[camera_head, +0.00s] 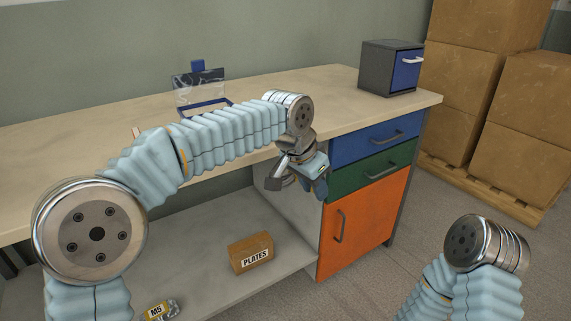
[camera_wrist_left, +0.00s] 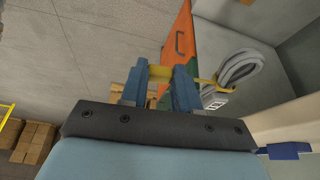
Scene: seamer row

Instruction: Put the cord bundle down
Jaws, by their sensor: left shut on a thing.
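My left gripper (camera_head: 302,178) is over the bench's lower shelf, in front of the side panel of the drawer unit. In the left wrist view its blue fingers (camera_wrist_left: 160,90) are shut on a yellow strip with a hooked end. The grey looped cord bundle (camera_wrist_left: 240,68) shows beside the fingers at that hooked end, apparently part of what I hold. A small white label shows just below the loops. In the head view the bundle is hard to tell from the gripper. My right gripper is out of view.
The lower shelf (camera_head: 215,288) holds a PLATES box (camera_head: 251,253) and an item labelled M5 (camera_head: 158,311). The benchtop (camera_head: 330,88) carries a clear-lidded case (camera_head: 200,90) and a small drawer cabinet (camera_head: 388,68). Cartons (camera_head: 522,120) stand on a pallet at right.

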